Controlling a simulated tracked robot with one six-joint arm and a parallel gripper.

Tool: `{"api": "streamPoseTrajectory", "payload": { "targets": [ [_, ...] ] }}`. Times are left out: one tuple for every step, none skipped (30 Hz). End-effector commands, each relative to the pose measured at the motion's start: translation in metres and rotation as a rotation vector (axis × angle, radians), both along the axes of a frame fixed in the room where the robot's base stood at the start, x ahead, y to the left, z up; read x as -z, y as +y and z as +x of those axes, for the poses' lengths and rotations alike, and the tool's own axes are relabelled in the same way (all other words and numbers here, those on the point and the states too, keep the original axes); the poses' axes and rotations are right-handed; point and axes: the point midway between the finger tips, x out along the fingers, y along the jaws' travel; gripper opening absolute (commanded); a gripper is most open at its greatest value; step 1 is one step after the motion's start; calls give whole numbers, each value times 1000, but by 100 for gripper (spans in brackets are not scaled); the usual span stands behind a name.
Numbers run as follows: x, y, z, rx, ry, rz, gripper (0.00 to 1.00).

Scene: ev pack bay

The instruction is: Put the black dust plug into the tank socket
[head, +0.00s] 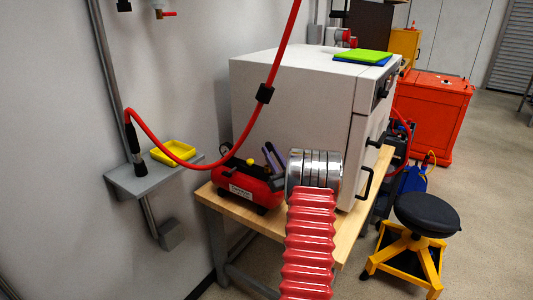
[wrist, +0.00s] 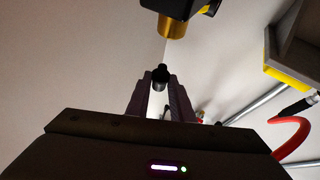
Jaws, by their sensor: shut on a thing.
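My gripper (wrist: 160,88) is shut on a small black plug (wrist: 160,73), held upright between its two purple fingertips in the wrist view. In the head view my gripper's purple fingers (head: 273,156) show just right of the red tank (head: 243,183) on the bench. The plug cannot be made out there. A brass cylinder (wrist: 172,27) with a black body behind it is at the top of the wrist view, apart from the plug; it may be the tank socket, but I cannot tell for sure.
A grey wall shelf (head: 150,180) holds a yellow tray (head: 174,152) and the black end (head: 133,143) of a red hose (head: 205,154). The hose loops above the tank. A large white cabinet (head: 292,105) stands behind on the wooden bench (head: 349,240). A black stool (head: 427,215) is at right.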

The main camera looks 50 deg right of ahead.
Motion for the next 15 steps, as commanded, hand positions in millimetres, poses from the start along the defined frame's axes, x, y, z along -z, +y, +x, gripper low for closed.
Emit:
{"api": "streamPoseTrajectory", "payload": {
  "targets": [
    [0, 1, 1, -1, 0, 0, 0],
    [0, 1, 1, -2, 0, 0, 0],
    [0, 1, 2, -3, 0, 0, 0],
    [0, 1, 2, -3, 0, 0, 0],
    [0, 2, 2, -4, 0, 0, 0],
    [0, 2, 2, -4, 0, 0, 0],
    [0, 2, 2, -4, 0, 0, 0],
    [1, 2, 2, -4, 0, 0, 0],
    [2, 2, 3, -4, 0, 0, 0],
    [3, 2, 3, -5, 0, 1, 0],
    [4, 2, 3, -5, 1, 1, 0],
    [5, 2, 3, -5, 1, 1, 0],
    [7, 2, 3, -5, 0, 1, 0],
    [8, 2, 3, -5, 0, 1, 0],
    [11, 2, 3, -5, 0, 1, 0]
  ]
}}
